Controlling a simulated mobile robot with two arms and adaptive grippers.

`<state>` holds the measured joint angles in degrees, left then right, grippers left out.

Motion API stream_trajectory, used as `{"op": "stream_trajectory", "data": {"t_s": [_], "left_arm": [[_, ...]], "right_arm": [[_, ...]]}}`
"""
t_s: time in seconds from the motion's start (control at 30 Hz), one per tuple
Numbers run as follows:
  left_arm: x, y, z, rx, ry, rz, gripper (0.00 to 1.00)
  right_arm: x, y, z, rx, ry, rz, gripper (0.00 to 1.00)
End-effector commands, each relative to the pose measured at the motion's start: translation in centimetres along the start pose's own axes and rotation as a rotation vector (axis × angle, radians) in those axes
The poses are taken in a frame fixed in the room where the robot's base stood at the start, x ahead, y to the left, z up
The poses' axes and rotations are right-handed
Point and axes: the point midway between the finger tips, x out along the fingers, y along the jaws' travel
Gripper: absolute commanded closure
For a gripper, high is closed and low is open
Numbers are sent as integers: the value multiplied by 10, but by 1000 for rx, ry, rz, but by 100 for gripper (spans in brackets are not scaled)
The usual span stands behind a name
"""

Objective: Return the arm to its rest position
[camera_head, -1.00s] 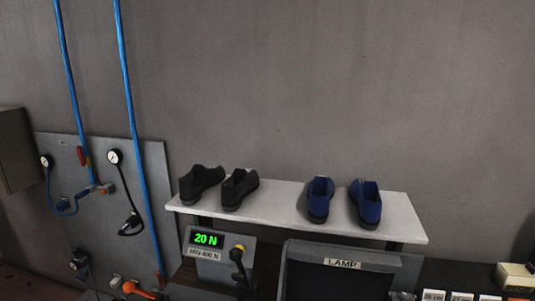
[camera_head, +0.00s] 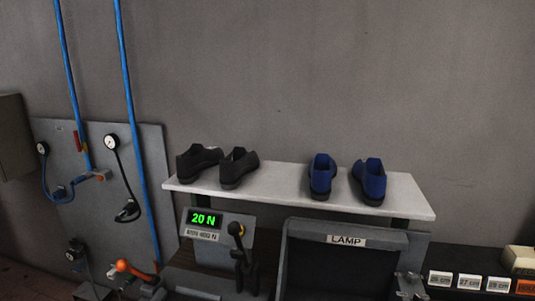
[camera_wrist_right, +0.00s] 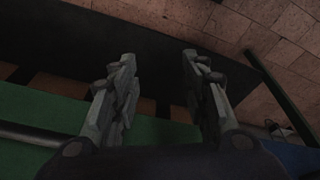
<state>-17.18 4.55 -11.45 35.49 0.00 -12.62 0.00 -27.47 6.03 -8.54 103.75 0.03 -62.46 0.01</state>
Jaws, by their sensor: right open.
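My right gripper (camera_wrist_right: 160,62) shows in the right wrist view. Its two grey fingers stand well apart with nothing between them. Behind them are a dark overhanging surface (camera_wrist_right: 60,45), a green panel (camera_wrist_right: 50,140) and a tiled surface (camera_wrist_right: 285,30). I cannot clearly make out either gripper in the head view, and my left gripper is not seen.
A white shelf (camera_head: 280,191) carries a black pair of shoes (camera_head: 238,168) and a blue pair (camera_head: 370,182). Gauges and hoses hang left.

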Motion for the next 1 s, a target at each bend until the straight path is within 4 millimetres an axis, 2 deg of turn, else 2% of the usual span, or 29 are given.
{"op": "stream_trajectory", "data": {"t_s": [0.03,0.1,0.3,0.5,0.63,0.8,1.0], "left_arm": [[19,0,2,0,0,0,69],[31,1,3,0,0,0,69],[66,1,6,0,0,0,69],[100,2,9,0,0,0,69],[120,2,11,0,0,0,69],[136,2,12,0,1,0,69],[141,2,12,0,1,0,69]], "right_arm": [[39,-1,16,-2,-15,-1,59],[76,-3,34,-4,-28,-2,59],[170,-6,95,-12,-62,-6,59],[248,-10,167,-20,-96,-10,59],[285,-10,213,-25,-116,-11,59],[311,-10,257,-30,-133,-12,59],[317,-10,275,-33,-139,-13,59]]}}
